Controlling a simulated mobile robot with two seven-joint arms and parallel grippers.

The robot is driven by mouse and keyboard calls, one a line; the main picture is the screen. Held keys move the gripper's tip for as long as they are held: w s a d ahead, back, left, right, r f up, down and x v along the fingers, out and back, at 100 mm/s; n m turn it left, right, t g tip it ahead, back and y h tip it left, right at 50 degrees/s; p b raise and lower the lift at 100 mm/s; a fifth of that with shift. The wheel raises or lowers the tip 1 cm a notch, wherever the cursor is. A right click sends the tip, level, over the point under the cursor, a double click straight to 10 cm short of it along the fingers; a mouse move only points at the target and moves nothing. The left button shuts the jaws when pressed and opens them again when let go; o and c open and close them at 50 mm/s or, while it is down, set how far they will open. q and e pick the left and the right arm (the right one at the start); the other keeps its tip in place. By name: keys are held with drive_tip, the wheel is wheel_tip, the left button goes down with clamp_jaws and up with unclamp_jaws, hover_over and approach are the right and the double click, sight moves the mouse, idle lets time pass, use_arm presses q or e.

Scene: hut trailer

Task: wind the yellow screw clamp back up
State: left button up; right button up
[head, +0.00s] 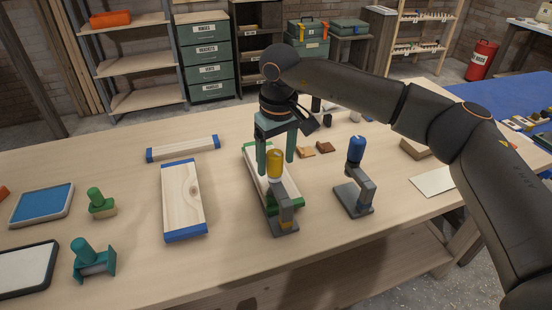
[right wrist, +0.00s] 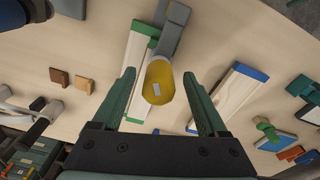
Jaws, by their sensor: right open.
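The yellow screw clamp has a yellow knob (head: 274,163) on top of a grey frame (head: 283,215), upright near the middle of the bench. It stands at the near end of a wooden board with green ends (head: 291,190). My right gripper (head: 276,160) points down from above, open, with its two green fingers on either side of the knob. In the right wrist view the knob (right wrist: 160,82) lies between the open fingertips (right wrist: 158,73), with a gap on both sides. The grey clamp frame (right wrist: 173,30) shows beyond it. My left gripper is not in view.
A blue-knobbed clamp (head: 356,150) stands close on the right. A blue-ended board (head: 183,195) lies to the left. Small wooden blocks (head: 324,147) lie behind. Green stamp-like pieces (head: 100,204) and a blue pad (head: 42,203) are at far left.

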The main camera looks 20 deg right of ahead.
sight(278, 157)
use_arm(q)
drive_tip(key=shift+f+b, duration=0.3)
use_arm(e)
wheel_tip(278, 157, up, 12)
drive_tip(key=shift+s, duration=0.4)
